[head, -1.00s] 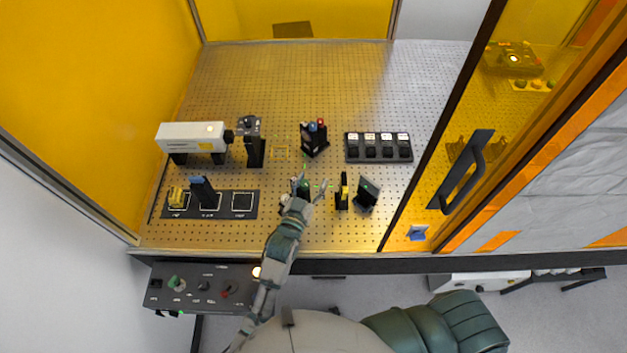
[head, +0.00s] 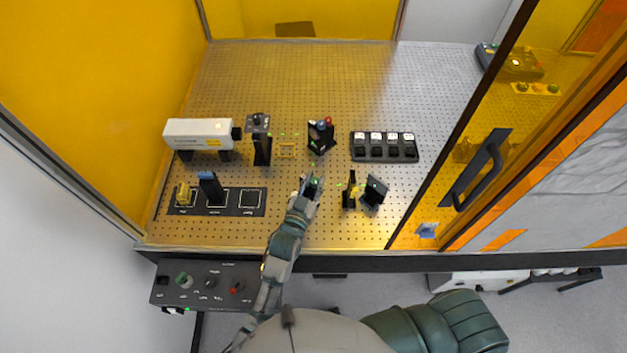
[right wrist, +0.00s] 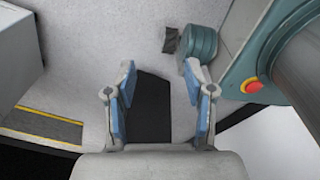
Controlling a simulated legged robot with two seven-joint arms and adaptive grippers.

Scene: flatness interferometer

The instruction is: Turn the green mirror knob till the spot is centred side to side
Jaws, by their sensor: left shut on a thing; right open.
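My left gripper (head: 312,186) is in the head view, shut on the green mirror knob (head: 314,182) at a small dark mount on the front middle of the breadboard. The fingers hide most of the knob and mount. To the right, a dark tilted plate (head: 377,191) carries a small green spot; whether it is centred is too small to tell. A second mount (head: 320,138) with a blue and a red knob stands behind. My right gripper (right wrist: 160,95) is open and empty in the right wrist view, over the floor and away from the bench.
A black and yellow post (head: 350,192) stands between my left gripper and the plate. A white laser box (head: 200,133), a black tray (head: 237,208) and a four-slot black rack (head: 384,155) surround the area. A control panel (head: 208,296) hangs at the front edge. The back of the breadboard is clear.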

